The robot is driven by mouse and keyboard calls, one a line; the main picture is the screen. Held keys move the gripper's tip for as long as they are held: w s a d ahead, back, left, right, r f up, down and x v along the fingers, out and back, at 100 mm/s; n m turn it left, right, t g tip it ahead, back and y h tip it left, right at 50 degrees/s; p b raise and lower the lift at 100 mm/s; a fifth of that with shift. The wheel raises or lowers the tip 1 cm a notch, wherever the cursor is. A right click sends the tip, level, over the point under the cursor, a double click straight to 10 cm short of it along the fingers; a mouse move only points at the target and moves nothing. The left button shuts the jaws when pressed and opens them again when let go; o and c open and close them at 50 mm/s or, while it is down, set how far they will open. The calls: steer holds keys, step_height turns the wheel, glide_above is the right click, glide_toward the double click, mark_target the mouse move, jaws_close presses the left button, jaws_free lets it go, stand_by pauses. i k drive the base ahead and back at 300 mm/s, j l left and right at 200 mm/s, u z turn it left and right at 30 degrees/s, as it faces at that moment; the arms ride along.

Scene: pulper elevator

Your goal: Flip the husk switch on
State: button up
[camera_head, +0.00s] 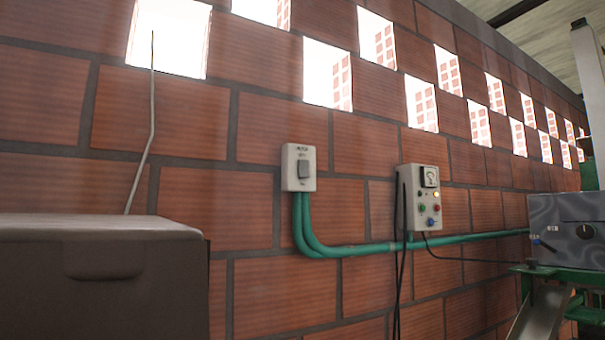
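A small white switch box (299,167) is fixed to the brick wall near the middle of the picture. It has a grey rocker switch (304,169) and dark lettering above and below it, too small to read surely. I cannot tell which way the rocker is set. Which box carries the husk switch is not readable. My gripper is not in view.
Green conduit (352,249) runs from the switch box rightward along the wall. A dark box-like body (100,282) fills the lower left. A grey metal machine (569,229) on a green frame stands at right, with a metal chute (541,313) below. Black cables hang under the control box.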

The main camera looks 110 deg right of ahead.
mark_target(304, 172)
steer(key=k+z, duration=0.1)
steer(key=k, duration=0.45)
steer(key=k+l+z, duration=0.1)
steer(key=k, duration=0.45)
steer(key=k+l+z, duration=0.1)
steer(key=k, duration=0.45)
steer(key=l, duration=0.1)
